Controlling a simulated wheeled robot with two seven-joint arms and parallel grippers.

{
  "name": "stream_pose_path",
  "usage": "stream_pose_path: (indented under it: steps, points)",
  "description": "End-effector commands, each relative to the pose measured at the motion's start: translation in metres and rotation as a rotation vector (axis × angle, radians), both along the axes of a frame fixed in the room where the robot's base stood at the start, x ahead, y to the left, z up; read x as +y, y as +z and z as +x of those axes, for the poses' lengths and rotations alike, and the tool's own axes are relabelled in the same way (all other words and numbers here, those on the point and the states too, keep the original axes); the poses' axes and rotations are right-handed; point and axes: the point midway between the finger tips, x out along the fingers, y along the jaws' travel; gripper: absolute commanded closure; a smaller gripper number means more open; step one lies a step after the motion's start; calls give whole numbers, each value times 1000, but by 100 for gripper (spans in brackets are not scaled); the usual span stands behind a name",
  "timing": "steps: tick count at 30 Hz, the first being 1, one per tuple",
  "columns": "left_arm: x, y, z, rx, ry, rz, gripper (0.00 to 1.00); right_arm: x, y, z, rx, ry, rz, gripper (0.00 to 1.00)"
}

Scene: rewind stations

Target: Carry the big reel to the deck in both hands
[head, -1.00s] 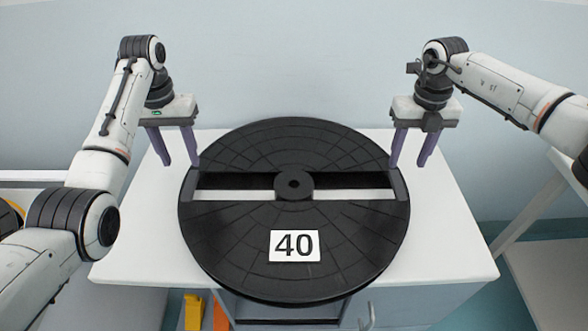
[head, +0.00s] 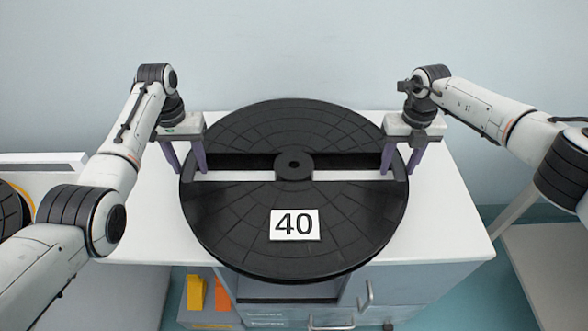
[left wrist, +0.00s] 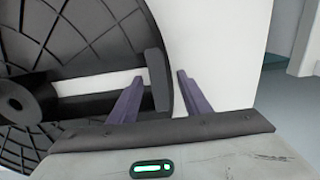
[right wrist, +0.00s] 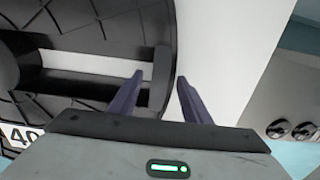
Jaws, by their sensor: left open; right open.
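The big reel (head: 295,235) is a large black disc with a round hub (head: 293,165), a slot across its middle and a white label reading 40 (head: 294,224). It lies flat on the white table. My left gripper (head: 187,172) is open at the reel's left rim, and my right gripper (head: 400,172) is open at its right rim. In the left wrist view, the fingers (left wrist: 155,88) stand either side of the rim's raised end piece (left wrist: 157,78). The right wrist view shows the same, with the fingers (right wrist: 160,85) astride the rim. The deck cannot be made out for certain.
The white table (head: 455,215) has bare room right of the reel. A lower surface at the left holds a black and yellow reel (head: 14,212). Orange pieces (head: 196,292) sit below the table's front. Another white surface (head: 550,255) stands at the right.

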Motion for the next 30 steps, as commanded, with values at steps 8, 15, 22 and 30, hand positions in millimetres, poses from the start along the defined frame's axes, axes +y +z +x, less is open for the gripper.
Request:
stream_pose_path:
  steps: [8,15,22,30]
  points:
    - [0,-11,0,-1,-1,0,56,0,-11,0,0,0,-1,56]
    - [0,-11,0,0,-1,0,66,0,-11,0,0,0,-1,66]
    - [0,-11,0,0,-1,0,100,0,-11,0,0,0,0,100]
    - [0,-11,0,0,-1,0,100,0,-10,0,0,0,0,100]
